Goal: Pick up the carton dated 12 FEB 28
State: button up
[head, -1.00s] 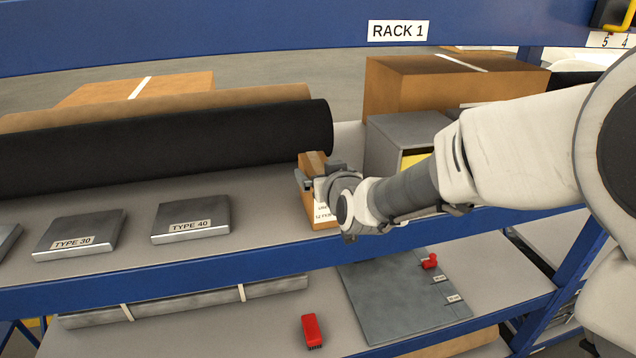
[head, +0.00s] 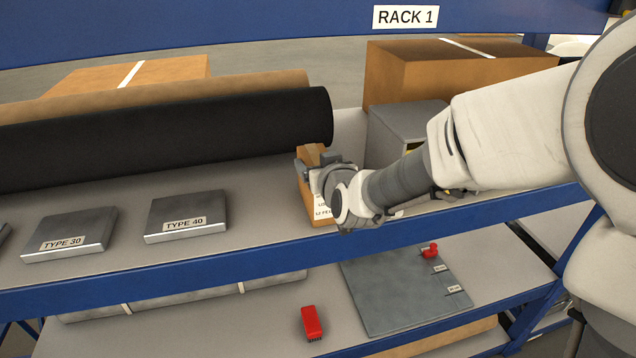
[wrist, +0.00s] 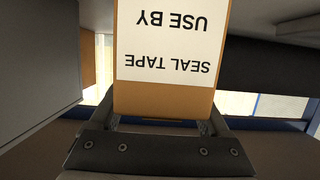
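The brown carton (head: 307,188) stands on the upper shelf near its front edge, below the end of the black roll. I cannot tell whether the carton is clear of the shelf.
The black roll (head: 170,140) lies behind. A grey box (head: 395,130) stands close to the right, with a large brown box (head: 440,75) behind it. Flat metal boxes labelled TYPE 40 (head: 187,210) and TYPE 30 (head: 70,230) lie left. The lower shelf holds a red object (head: 312,322).

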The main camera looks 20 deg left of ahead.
grip_shut()
jog(key=shift+r, duration=0.1)
